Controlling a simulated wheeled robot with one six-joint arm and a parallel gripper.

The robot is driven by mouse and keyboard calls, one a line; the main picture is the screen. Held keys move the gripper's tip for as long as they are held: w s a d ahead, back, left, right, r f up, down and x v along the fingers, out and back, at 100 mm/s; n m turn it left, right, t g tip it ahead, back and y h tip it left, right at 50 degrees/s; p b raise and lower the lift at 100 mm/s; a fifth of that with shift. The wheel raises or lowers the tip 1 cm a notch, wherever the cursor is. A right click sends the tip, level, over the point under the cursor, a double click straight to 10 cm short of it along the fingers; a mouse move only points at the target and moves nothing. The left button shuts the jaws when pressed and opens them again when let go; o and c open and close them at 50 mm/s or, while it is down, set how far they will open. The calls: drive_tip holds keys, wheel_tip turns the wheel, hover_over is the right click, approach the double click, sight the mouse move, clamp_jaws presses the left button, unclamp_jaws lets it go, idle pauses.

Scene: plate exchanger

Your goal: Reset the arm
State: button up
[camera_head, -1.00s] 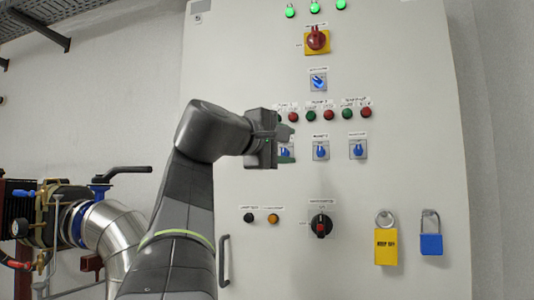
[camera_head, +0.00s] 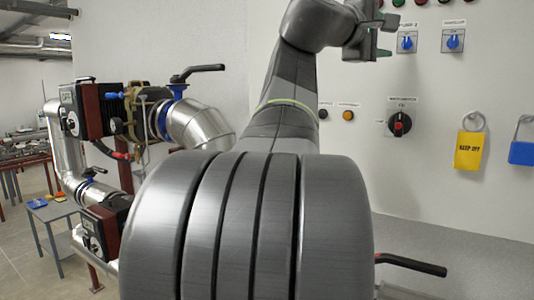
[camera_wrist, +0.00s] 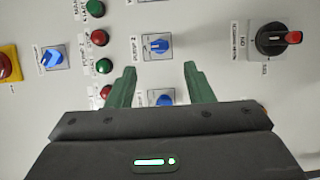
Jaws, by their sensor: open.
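My gripper (camera_head: 391,38) is open and empty in front of the grey control cabinet (camera_head: 350,165), at the upper right of the head view. It is just left of a blue selector switch (camera_head: 406,42). In the wrist view, the green fingers of my gripper (camera_wrist: 160,68) are spread apart. One blue switch (camera_wrist: 157,46) shows just beyond their tips. Another blue switch (camera_wrist: 165,101) shows between the fingers, partly hidden by the gripper body. No contact with the panel can be made out. My arm reaches up from the lower middle of the head view.
A black rotary switch (camera_head: 400,124), a yellow tag (camera_head: 469,150) and a blue padlock (camera_head: 522,152) are on the cabinet. Left of my arm are silver pipes (camera_head: 200,122) with a black valve lever (camera_head: 197,72). A small grey table (camera_head: 55,209) stands at far left, with open floor around it.

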sight(406, 46)
drive_tip(key=p+x, duration=0.2)
drive_tip(key=x, duration=0.6)
drive_tip(key=shift+s+a, duration=0.1)
drive_tip(key=b+v, duration=0.4)
drive_tip(key=v, duration=0.9)
drive_tip(key=p+x, duration=0.4)
drive_tip(key=x, duration=0.9)
drive_tip(key=shift+r, duration=0.15)
drive_tip(key=shift+d+f+n+b, duration=0.25)
drive_tip(key=shift+f+n+b, duration=0.05)
drive_tip(key=shift+f+n, duration=0.2)
drive_tip(key=n+t+b, duration=0.1)
drive_tip(key=n, duration=0.1)
drive_tip(key=n+h+b, duration=0.1)
drive_tip(key=n, duration=0.1)
drive_tip(key=shift+a+f+t, duration=0.1)
drive_tip(key=shift+t, duration=0.3)
drive_tip(key=n+t+b, duration=0.1)
drive_tip(key=n, duration=0.1)
drive_tip(key=n+b, duration=0.1)
drive_tip(key=n, duration=0.2)
drive_tip(key=shift+f+t, duration=0.15)
drive_tip(key=shift+t, duration=0.25)
drive_tip(key=b+v, duration=0.3)
drive_tip(key=v, duration=0.8)
drive_tip(key=shift+s+a+b, duration=0.3)
drive_tip(key=shift+s, duration=0.05)
